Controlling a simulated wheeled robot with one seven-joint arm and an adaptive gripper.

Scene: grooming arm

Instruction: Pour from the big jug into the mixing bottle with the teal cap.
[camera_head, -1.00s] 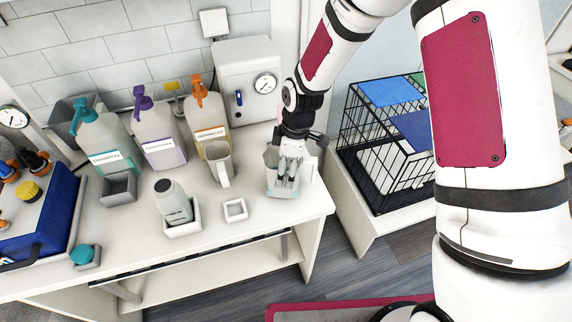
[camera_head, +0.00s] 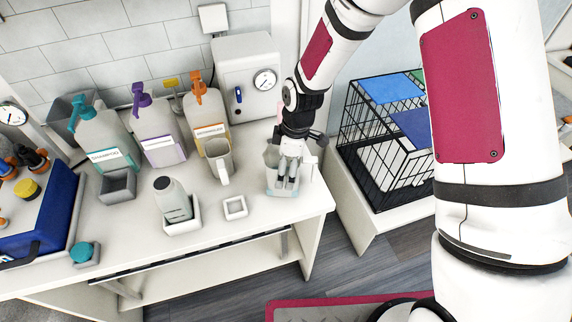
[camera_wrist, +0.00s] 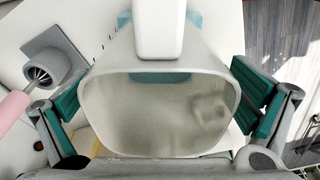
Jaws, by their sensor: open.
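The big jug (camera_head: 271,157) stands at the right end of the counter and is partly hidden by my gripper (camera_head: 288,172). In the wrist view the jug (camera_wrist: 160,118) shows its wide open mouth and pale inside, with its white handle at the top. My gripper (camera_wrist: 160,108) is open, with teal-padded fingers on both sides of the jug. I see no clear contact. The grey mixing bottle (camera_head: 174,200) stands uncapped in a white holder left of the jug. The teal cap (camera_head: 83,252) sits apart in a small grey holder at the counter's front left.
Three pump bottles, teal (camera_head: 105,140), purple (camera_head: 158,130) and orange (camera_head: 207,122), stand at the back. A handled cup (camera_head: 219,160) and small square holder (camera_head: 235,208) lie between bottle and jug. A wire cage (camera_head: 375,150) stands right.

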